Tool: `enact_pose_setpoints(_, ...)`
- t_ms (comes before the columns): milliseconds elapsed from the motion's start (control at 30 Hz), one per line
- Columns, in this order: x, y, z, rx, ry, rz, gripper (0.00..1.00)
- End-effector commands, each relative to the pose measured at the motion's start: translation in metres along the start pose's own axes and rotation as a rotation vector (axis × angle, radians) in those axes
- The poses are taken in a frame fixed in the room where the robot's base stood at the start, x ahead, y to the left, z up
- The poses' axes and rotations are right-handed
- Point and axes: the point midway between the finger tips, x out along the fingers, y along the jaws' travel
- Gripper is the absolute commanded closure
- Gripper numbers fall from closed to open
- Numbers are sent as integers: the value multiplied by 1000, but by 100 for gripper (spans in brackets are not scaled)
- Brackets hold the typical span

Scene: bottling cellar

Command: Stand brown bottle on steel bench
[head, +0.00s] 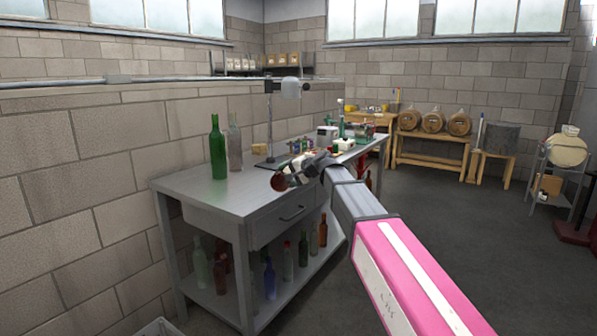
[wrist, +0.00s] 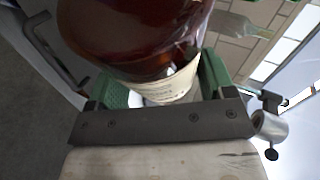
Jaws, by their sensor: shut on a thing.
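The brown bottle (wrist: 135,40) fills the upper middle of the wrist view, with a pale label low on it. My gripper (wrist: 158,85) is shut on it, a green pad on each side. In the head view my gripper (head: 298,172) shows in front of the steel bench (head: 215,196), with the dark red-brown end of the bottle (head: 278,183) at its left. The bottle looks tilted; the gripper hides much of it. I cannot tell how far it is above the bench top.
A green bottle (head: 217,150) and a clear bottle (head: 235,146) stand at the bench's back left. A stand with a lamp-like head (head: 288,88) and small items occupy its middle and far end. Several bottles stand on the lower shelf (head: 225,300). The near left top is clear.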

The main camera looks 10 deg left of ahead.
Motion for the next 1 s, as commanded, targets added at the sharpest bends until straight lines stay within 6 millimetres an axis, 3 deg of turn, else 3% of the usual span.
enact_pose_setpoints(100,12,-1,2,-1,2,-4,100)
enact_pose_setpoints(333,18,3,4,-1,3,-4,100)
enact_pose_setpoints(700,33,35,10,1,3,-3,100)
enact_pose_setpoints(1000,33,36,10,0,3,-4,100)
